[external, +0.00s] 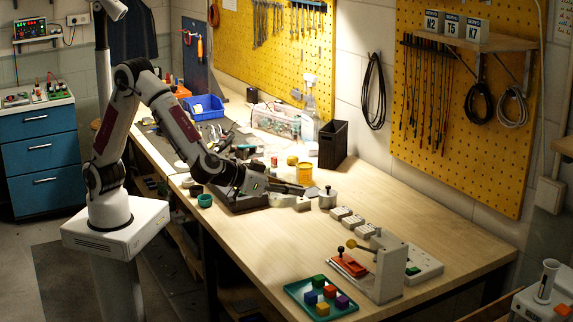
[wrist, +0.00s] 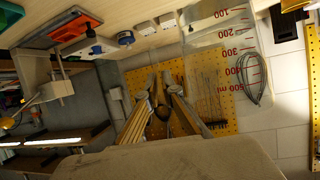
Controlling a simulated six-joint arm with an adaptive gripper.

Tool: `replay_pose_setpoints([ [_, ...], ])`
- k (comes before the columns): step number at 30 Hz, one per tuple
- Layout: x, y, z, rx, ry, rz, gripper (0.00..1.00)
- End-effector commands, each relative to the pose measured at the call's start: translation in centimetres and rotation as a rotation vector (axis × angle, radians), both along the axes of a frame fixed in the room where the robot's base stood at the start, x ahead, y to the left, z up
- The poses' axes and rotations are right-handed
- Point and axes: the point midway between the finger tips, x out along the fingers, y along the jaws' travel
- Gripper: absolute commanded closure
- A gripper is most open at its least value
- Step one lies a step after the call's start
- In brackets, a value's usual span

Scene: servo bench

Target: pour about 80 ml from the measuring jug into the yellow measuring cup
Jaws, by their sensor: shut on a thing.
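The measuring jug (wrist: 222,52) is clear, with red marks from 100 to 500 ml. It shows in the wrist view to the right of my fingers. My gripper (wrist: 160,92) is shut, apparently on the jug's handle, which is mostly hidden between the fingers. In the external view my gripper (external: 300,190) is over the bench, and the jug is hard to make out there. A yellow vessel, apparently the measuring cup (external: 304,173), stands just behind my gripper. The wrist view does not show it. The liquid level cannot be told.
A teal cup (external: 205,200) stands at the bench's front edge. A grey knobbed weight (external: 327,199) is right of my gripper. A teal tray (external: 320,298) of blocks lies nearer. Bench right of the bin is clear.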

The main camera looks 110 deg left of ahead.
Motion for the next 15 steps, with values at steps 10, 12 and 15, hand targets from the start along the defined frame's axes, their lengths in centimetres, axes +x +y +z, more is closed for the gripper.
replay_pose_setpoints([
  [10,0.1,0.0,2.0,0.001,-0.005,0.000,1.00],
  [12,0.0,0.0,2.8,-0.001,-0.005,0.000,1.00],
  [15,0.1,0.0,3.7,0.000,-0.005,0.000,1.00],
])
